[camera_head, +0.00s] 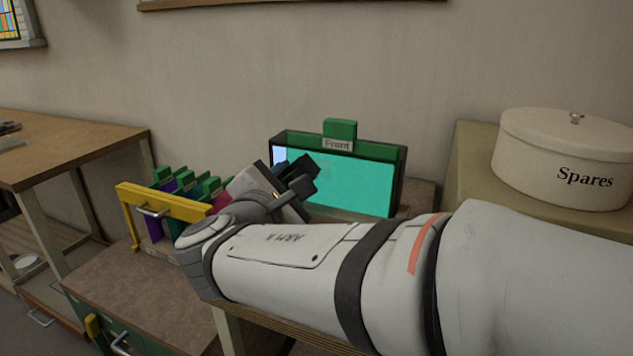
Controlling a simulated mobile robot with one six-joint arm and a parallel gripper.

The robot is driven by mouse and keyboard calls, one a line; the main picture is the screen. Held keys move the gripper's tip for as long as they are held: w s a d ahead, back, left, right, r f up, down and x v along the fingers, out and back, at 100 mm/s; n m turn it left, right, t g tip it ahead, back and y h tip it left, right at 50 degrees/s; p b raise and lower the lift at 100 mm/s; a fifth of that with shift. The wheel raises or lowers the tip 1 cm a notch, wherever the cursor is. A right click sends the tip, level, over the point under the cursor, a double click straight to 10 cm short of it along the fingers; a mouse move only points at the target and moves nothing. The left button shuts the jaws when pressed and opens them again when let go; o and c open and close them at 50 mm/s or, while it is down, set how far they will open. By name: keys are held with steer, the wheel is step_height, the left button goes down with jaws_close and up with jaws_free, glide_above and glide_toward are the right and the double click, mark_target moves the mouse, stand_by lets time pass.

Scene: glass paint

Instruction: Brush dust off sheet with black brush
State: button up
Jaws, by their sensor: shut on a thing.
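A teal sheet (358,186) stands upright in a dark frame against the wall. A green block (340,129) with a "Front" label sits at the frame's top edge. The sheet's upper left corner shows a paler blue patch. Faint darker marks show near its middle, but I cannot tell whether they are dust. My gripper (303,176) is in front of the sheet's left part and is shut on a dark thing, apparently the black brush. The brush's shape and bristles are mostly hidden by the jaws. I cannot tell whether it touches the sheet.
A yellow-ended rack (140,196) with several green-topped coloured pieces stands left of my gripper on a brown cabinet top (135,290). A round white "Spares" box (535,160) stands at right. A wooden table (65,150) is at far left.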

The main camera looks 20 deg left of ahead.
steer(key=shift+w, duration=1)
stand_by(0.5)
steer(key=shift+d, duration=0.1)
steer(key=shift+s+d+b, duration=0.15)
steer(key=shift+d+b, duration=0.3)
steer(key=shift+d, duration=0.55)
steer(key=shift+s+d+b, duration=0.15)
steer(key=shift+d+b, duration=0.25)
steer(key=shift+d, duration=0.6)
steer(key=shift+w, duration=0.1)
steer(key=shift+w+a+r, duration=0.1)
steer(key=shift+w+a, duration=0.1)
steer(key=shift+a, duration=1.8)
